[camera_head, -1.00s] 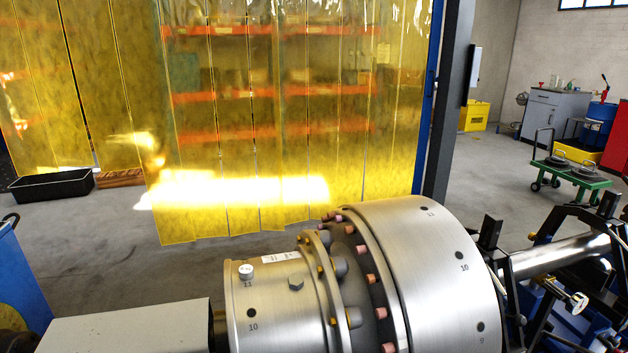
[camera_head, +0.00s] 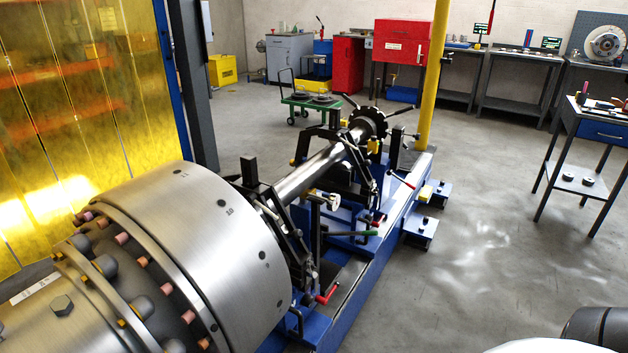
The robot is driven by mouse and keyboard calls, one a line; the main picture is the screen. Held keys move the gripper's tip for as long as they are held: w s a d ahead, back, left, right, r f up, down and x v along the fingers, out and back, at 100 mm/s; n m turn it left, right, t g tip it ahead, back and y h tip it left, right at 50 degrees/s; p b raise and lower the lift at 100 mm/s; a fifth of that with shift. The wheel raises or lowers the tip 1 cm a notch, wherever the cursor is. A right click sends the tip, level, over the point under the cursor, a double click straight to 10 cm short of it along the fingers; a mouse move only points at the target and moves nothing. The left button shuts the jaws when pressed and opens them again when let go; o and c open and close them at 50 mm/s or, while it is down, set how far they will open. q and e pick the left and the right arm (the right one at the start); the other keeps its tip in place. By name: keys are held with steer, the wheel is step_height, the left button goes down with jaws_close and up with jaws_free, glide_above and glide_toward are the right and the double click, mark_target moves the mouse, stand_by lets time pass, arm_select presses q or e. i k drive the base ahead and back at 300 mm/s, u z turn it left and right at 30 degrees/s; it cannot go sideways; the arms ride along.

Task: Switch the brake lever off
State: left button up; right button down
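The balancing machine carries a large metal rotor drum (camera_head: 222,262) at the lower left, with a shaft (camera_head: 310,172) running back to a dark notched disc (camera_head: 368,122). Neither of my grippers is in view.
A yellow post (camera_head: 433,80) stands behind the machine's far end. A green cart (camera_head: 310,106) is behind, and a work table (camera_head: 597,127) stands at the right. Yellow strip curtains (camera_head: 90,130) hang at the left. The floor right of the machine is clear.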

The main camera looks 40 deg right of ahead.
mark_target(390, 173)
steer(key=z, duration=2.25)
steer(key=i, duration=0.8)
steer(key=z, duration=0.35)
steer(key=i, duration=2.2)
steer(key=u, duration=0.8)
